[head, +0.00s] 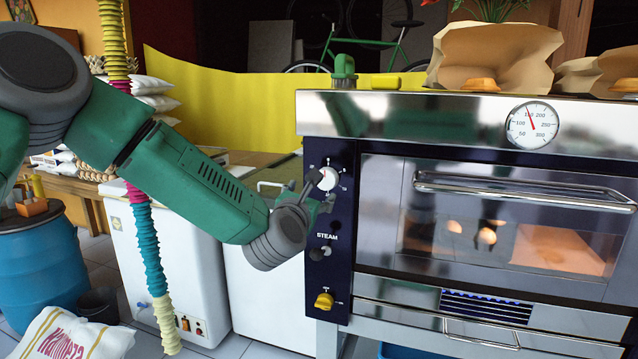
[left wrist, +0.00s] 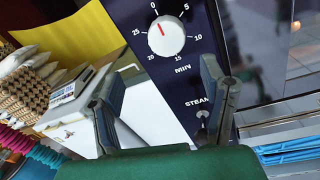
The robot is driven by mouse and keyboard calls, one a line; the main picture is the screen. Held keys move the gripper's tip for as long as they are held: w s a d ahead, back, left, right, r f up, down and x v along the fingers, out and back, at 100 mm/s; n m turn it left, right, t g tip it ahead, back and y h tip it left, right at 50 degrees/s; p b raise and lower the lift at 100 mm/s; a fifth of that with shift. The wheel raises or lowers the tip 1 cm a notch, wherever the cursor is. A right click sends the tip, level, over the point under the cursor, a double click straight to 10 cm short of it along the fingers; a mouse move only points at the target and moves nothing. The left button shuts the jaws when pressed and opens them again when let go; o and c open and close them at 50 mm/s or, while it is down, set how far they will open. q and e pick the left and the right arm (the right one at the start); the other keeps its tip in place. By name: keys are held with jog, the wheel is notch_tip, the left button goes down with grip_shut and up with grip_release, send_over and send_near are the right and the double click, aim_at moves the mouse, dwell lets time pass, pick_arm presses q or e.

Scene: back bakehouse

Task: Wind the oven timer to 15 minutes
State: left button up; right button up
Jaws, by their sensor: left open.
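The oven timer is a round white knob (head: 328,179) with a red mark, high on the dark control panel at the oven's left side. In the left wrist view the knob (left wrist: 166,38) sits inside a scale marked 0 to 25 and MIN. Its red mark points up and slightly left, at about 0. My left gripper (head: 320,192) is just in front of the knob in the head view, partly covering its lower left. In the left wrist view the gripper's two fingers (left wrist: 160,88) are spread apart with nothing between them, and the knob shows beyond them. My right gripper is out of view.
Below the timer are a STEAM knob (head: 320,253) and a yellow knob (head: 324,300). The oven door handle (head: 520,190) sticks out to the right. A temperature gauge (head: 531,125) is at the upper right. A white chest (head: 165,265) stands left of the oven.

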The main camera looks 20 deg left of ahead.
aim_at(326, 181)
pick_arm(q)
jog(key=w, duration=0.2)
jog(key=w+d, duration=0.1)
jog(key=w, duration=0.4)
jog(key=shift+w+d+r, duration=0.1)
jog(key=shift+w+d, duration=0.05)
jog(key=shift+d, duration=0.15)
jog(key=shift+w+a, duration=0.35)
jog(key=shift+w, duration=0.1)
jog(key=shift+a, duration=0.45)
jog(key=shift+d, duration=0.25)
jog(key=c, duration=1.1)
jog(key=shift+d, duration=0.2)
